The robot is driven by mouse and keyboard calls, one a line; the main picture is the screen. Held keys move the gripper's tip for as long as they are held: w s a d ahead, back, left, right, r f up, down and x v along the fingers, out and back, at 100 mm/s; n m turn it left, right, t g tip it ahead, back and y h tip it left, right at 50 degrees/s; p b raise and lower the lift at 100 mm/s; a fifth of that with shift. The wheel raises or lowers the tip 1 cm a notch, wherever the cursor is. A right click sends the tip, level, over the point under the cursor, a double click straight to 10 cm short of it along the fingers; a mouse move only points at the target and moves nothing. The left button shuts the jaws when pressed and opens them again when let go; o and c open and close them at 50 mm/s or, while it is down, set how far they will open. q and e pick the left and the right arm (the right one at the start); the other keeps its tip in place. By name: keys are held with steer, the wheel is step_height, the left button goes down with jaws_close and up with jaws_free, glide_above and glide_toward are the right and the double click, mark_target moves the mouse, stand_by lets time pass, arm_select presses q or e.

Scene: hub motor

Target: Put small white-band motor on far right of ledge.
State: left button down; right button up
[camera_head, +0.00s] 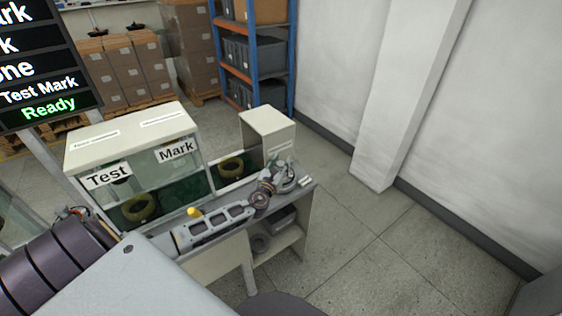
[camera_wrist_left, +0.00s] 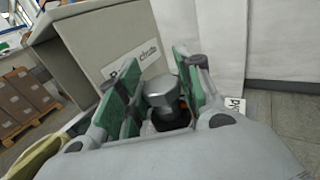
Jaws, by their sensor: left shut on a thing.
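My left gripper (camera_head: 287,174) is at the right end of the grey ledge (camera_head: 314,186), low over it or at it. In the left wrist view, the left gripper (camera_wrist_left: 170,92) has its green-padded fingers around a grey metal cylinder with a dark base, the motor (camera_wrist_left: 161,92). No white band can be made out on it, and the fingers partly hide it. I cannot tell whether the motor touches the ledge. My right gripper is not in view.
Larger yellow-green wheels sit in the Test opening (camera_head: 138,208) and in the opening to its right (camera_head: 232,168). A cream box (camera_head: 268,128) stands behind the ledge. A yellow knob (camera_head: 194,212) is near my forearm.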

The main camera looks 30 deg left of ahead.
arm_select(q)
steer(key=shift+w+f, duration=0.1)
stand_by(0.4)
steer(key=c, duration=1.4)
jaws_free()
steer(key=shift+f, duration=0.3)
steer(key=shift+c, duration=0.2)
steer(key=o, duration=0.5)
steer(key=shift+s+r, duration=0.1)
steer(key=shift+s, duration=0.1)
steer(key=shift+s+d+b, duration=0.15)
steer(key=shift+s+d, duration=0.25)
steer(key=shift+s, duration=1.55)
steer(key=shift+s+d+b, duration=0.1)
steer(key=shift+s+d, duration=0.3)
steer(key=shift+s, duration=1.5)
steer(key=shift+s+d+b, duration=0.15)
steer(key=shift+s+d, duration=0.25)
steer(key=shift+s, duration=1.55)
